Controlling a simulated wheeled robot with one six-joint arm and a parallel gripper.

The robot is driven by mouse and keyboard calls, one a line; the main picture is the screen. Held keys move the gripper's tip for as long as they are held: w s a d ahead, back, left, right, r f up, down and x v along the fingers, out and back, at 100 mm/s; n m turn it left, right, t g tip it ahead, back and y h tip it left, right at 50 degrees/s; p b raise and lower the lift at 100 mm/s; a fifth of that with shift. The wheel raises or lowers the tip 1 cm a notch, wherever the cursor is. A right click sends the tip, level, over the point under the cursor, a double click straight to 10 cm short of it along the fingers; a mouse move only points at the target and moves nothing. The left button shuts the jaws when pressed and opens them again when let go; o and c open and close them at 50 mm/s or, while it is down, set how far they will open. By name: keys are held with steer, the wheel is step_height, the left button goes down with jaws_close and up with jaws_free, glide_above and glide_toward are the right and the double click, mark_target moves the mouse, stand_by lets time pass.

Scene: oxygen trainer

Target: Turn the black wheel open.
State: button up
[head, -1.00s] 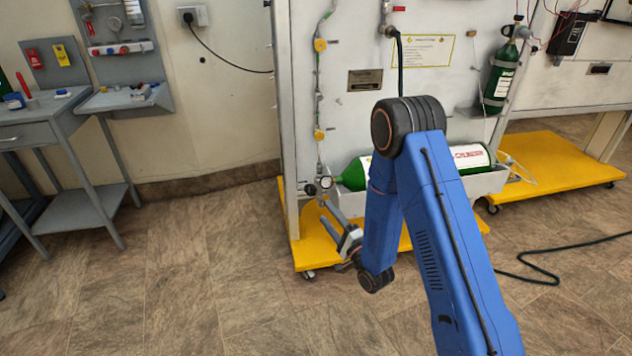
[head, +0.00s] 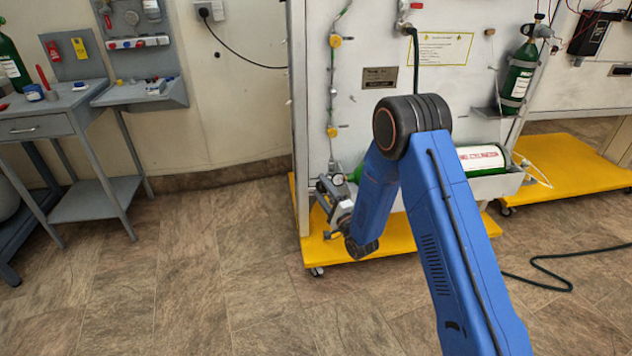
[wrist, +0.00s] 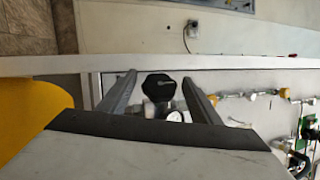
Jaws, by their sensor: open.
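The black wheel (wrist: 158,87) shows in the wrist view as a dark, many-sided knob, with a round white gauge (wrist: 174,116) and metal fittings just below it. My gripper (wrist: 160,78) is open, with one finger on each side of the wheel. There is a visible gap between each finger and the wheel, and I cannot tell the depth between them. In the head view my gripper (head: 328,192) is at the lower left of the white panel, beside the gauge (head: 338,180).
A green cylinder (head: 482,158) lies in a tray on the panel, behind my arm. The panel (head: 375,110) stands on a yellow wheeled base (head: 345,246). A black hose (head: 560,270) lies on the floor at right. The floor at left front is clear.

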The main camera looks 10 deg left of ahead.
steer(key=shift+x, duration=2.25)
steer(key=c, duration=1)
